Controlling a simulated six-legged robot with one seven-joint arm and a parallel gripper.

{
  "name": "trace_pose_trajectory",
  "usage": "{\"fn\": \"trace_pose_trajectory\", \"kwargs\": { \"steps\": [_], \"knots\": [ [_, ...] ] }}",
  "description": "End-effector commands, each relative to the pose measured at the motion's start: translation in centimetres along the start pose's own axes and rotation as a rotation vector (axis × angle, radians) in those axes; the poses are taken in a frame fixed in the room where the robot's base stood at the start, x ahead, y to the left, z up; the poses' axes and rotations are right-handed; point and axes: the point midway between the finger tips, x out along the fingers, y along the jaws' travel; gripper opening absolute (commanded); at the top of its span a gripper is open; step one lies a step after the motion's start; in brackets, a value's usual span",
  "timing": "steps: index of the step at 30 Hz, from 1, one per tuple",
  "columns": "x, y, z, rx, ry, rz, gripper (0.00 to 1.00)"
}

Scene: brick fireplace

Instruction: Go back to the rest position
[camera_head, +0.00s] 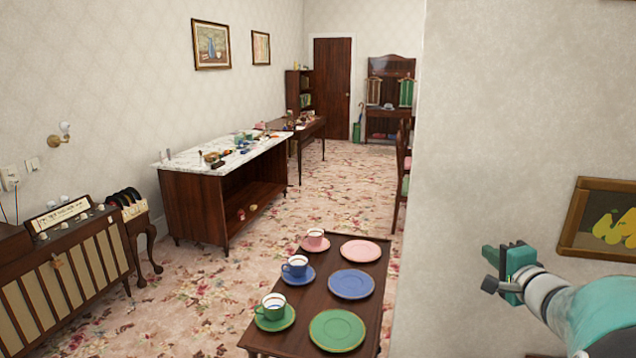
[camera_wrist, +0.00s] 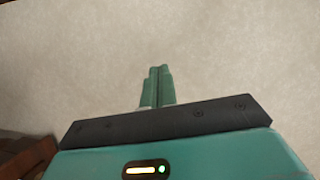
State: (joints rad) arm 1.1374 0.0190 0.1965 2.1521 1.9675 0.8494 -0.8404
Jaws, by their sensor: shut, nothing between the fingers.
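My gripper (camera_head: 492,270) is at the right of the head view, in front of the plain wall and to the right of the coffee table. In the wrist view my gripper (camera_wrist: 159,72) shows its two green fingers pressed together, with nothing between them. Behind the fingers is only bare pale wall (camera_wrist: 230,60). My gripper appears apart from the cups and plates.
A dark wooden table (camera_head: 300,326) holds pink, blue and green cups on saucers, with matching plates (camera_head: 337,330). A marble-topped counter (camera_head: 188,163) stands beyond. A radio cabinet (camera_head: 80,270) is at left. A framed picture (camera_head: 572,235) hangs near my arm. Carpet (camera_head: 190,300) is open between.

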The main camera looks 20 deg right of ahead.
Motion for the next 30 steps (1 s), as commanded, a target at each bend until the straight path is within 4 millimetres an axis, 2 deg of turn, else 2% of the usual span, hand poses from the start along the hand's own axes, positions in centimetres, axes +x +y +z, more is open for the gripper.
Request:
{"fn": "trace_pose_trajectory", "kwargs": {
  "steps": [1,5,8,9,12,15,18,21,25,30],
  "knots": [
    [0.4,-0.6,3.2,-0.038,-0.073,0.019,0.00],
    [0.2,-1.3,10.5,-0.137,-0.250,0.083,0.00],
    [-0.8,-1.3,16.1,-0.227,-0.386,0.139,0.00],
    [-1.4,-1.3,18.3,-0.267,-0.440,0.163,0.00],
    [-3.4,-0.8,23.1,-0.372,-0.563,0.225,0.00],
    [-5.8,-0.1,27.1,-0.484,-0.671,0.287,0.00],
    [-8.4,0.8,30.2,-0.601,-0.760,0.345,0.00],
    [-11.2,1.7,32.4,-0.728,-0.832,0.400,0.00],
    [-14.6,2.9,34.1,-0.899,-0.897,0.463,0.00],
    [-18.4,4.2,34.7,-1.133,-0.928,0.523,0.00]
  ]
}}
